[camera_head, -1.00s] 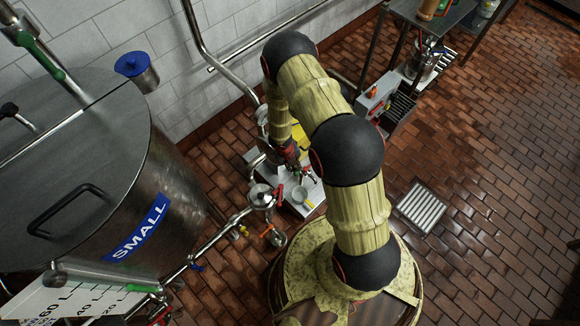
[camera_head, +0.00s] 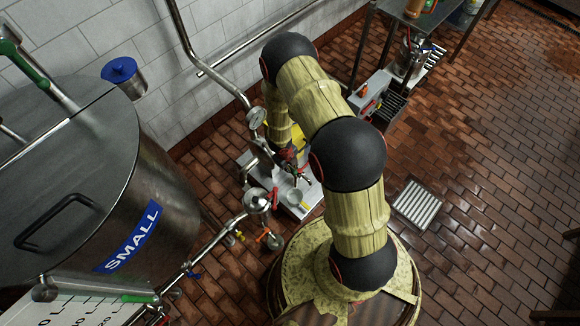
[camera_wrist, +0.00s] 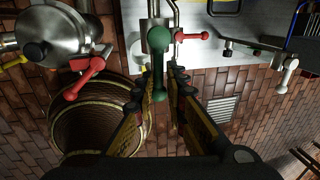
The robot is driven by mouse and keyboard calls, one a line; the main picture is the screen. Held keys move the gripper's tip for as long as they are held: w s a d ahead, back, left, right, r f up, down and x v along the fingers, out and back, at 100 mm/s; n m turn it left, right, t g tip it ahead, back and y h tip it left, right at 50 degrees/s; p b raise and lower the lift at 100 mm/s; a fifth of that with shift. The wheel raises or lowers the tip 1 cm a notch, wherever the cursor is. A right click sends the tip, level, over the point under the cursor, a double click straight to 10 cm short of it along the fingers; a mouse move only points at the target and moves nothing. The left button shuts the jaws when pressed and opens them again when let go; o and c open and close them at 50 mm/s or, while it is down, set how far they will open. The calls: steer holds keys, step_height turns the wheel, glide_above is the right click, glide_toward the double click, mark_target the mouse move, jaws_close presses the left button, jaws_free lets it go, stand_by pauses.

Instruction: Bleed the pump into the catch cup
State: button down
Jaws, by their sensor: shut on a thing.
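My gripper (camera_wrist: 165,88) is shut on the green-handled lever (camera_wrist: 158,60), which stands between its two fingers in the wrist view. The lever hangs down from a bright metal valve body. In the head view my gripper (camera_head: 296,174) is low over the pump's pale base plate (camera_head: 308,206), and the lever is too small to make out. A small pale round cup (camera_head: 295,198) sits on that plate, just below my gripper in the picture. The pump body is partly hidden behind my arm. No liquid stream can be seen.
A steel dome (camera_wrist: 50,32) is at the left. A large tank marked SMALL (camera_head: 105,185) and its pipes stand left of the pump. A floor drain (camera_head: 417,205) lies right, with clear brick floor around.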

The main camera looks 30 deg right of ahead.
steer(key=shift+s, duration=0.15)
steer(key=c, duration=1.9)
jaws_free()
steer(key=r, duration=0.4)
steer(key=a+r, duration=0.1)
steer(key=r, duration=0.2)
steer(key=a+r, duration=0.1)
steer(key=r, duration=0.3)
steer(key=shift+s+r, duration=0.3)
steer(key=shift+r, duration=0.05)
